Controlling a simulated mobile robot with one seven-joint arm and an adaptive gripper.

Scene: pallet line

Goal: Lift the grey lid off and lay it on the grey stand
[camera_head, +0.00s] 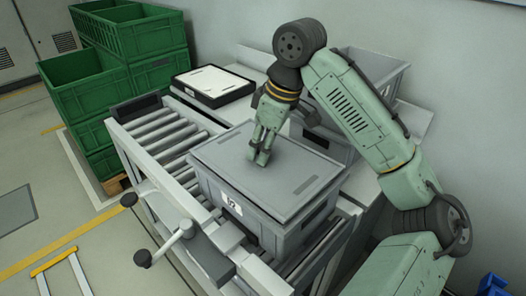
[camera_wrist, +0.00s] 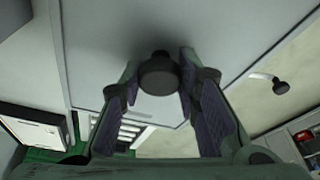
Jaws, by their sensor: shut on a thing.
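The grey lid (camera_head: 240,165) lies flat over the grey crate (camera_head: 285,240) on the roller line. I cannot tell whether there is a gap between lid and crate. My gripper (camera_head: 261,155) points down at the middle of the lid. In the wrist view, my gripper (camera_wrist: 160,85) is shut on the dark round knob (camera_wrist: 160,75) of the lid, and the lid's underlying plate (camera_wrist: 110,35) fills the top. A pale grey flat surface (camera_head: 236,105) behind the line may be the grey stand; I cannot tell for sure.
A black-rimmed tray with a white panel (camera_head: 213,82) lies on the pale surface. Bare rollers (camera_head: 165,140) run to the left of the crate. Another grey bin (camera_head: 375,68) stands behind my arm. Green crates (camera_head: 125,70) are stacked at the far left. A black-knobbed handle (camera_head: 186,228) sticks out in front.

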